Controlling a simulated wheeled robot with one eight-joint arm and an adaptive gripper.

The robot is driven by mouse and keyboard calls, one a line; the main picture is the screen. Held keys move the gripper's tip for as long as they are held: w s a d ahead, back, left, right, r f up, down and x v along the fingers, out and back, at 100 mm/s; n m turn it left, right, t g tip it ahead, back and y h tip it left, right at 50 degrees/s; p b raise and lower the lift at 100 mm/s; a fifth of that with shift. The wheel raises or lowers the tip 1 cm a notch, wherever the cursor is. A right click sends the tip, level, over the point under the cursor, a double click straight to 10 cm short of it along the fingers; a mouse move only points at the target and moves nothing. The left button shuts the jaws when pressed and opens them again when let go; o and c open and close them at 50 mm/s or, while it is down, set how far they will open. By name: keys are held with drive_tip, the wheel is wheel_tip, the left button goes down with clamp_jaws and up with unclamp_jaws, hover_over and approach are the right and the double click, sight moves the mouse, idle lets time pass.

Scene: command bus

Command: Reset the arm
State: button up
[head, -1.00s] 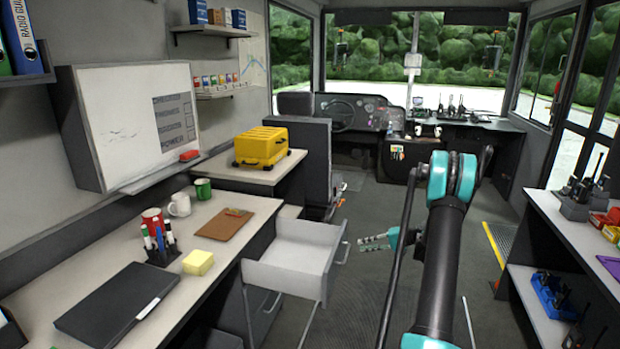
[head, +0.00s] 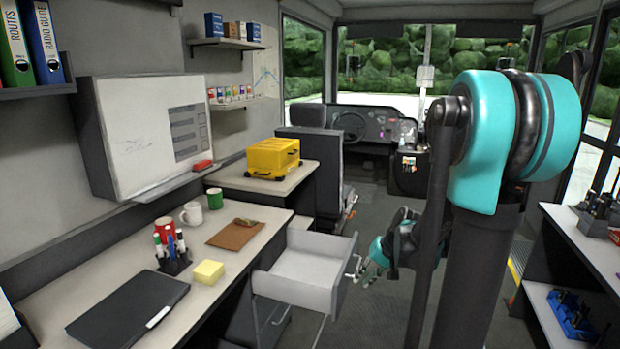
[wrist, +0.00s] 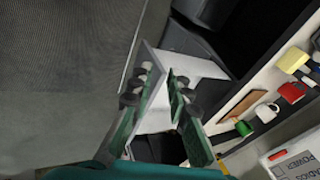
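My arm rises large on the right of the head view, bent at a teal elbow. My gripper (head: 366,272) hangs low over the aisle, just right of the open drawer (head: 306,265). It also shows in the wrist view (wrist: 163,76), with its green fingers apart and nothing between them. The white drawer (wrist: 190,66) lies behind the fingers there. I cannot tell whether the gripper touches its front or handle.
A yellow case (head: 273,158) stands farther back. A right-hand shelf unit (head: 556,240) borders the aisle.

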drive_tip(key=s+d+f+n+h, duration=0.1)
drive_tip(key=s+h, duration=0.1)
drive_tip(key=s, duration=0.6)
drive_tip(key=s+d+f+n+t+h, duration=0.1)
drive_tip(key=s+h, duration=0.1)
drive_tip(key=s, duration=0.6)
drive_tip(key=shift+s+d+f, duration=0.2)
drive_tip(key=shift+s+d, duration=0.1)
drive_tip(key=shift+d, duration=0.1)
